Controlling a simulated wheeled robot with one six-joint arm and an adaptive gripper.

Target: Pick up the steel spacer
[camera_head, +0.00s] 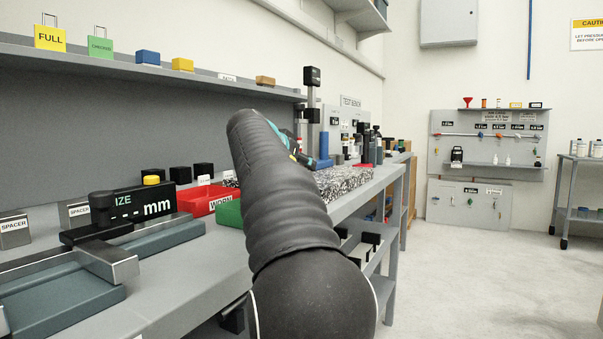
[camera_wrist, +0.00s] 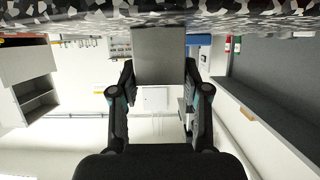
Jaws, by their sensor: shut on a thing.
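In the wrist view, my gripper (camera_wrist: 160,78) is shut on a plain grey block, which looks like the steel spacer (camera_wrist: 158,54). One finger is on each side of it. The block's top-of-picture end meets the speckled surface (camera_wrist: 60,25) in this view; I cannot tell whether it touches it. In the head view my arm hides the block and nearly all of the gripper. Two grey blocks labelled SPACER, one at the left edge (camera_head: 13,232) and one behind the gauge (camera_head: 78,213), stand on the bench.
A speckled slab (camera_head: 345,182) lies on the bench (camera_head: 190,262) beyond my arm. A gauge with an mm display (camera_head: 130,206), a red bin (camera_head: 203,198) and a green bin (camera_head: 229,214) stand left of my arm. A shelf (camera_head: 130,62) runs above. Open floor (camera_head: 470,270) lies right.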

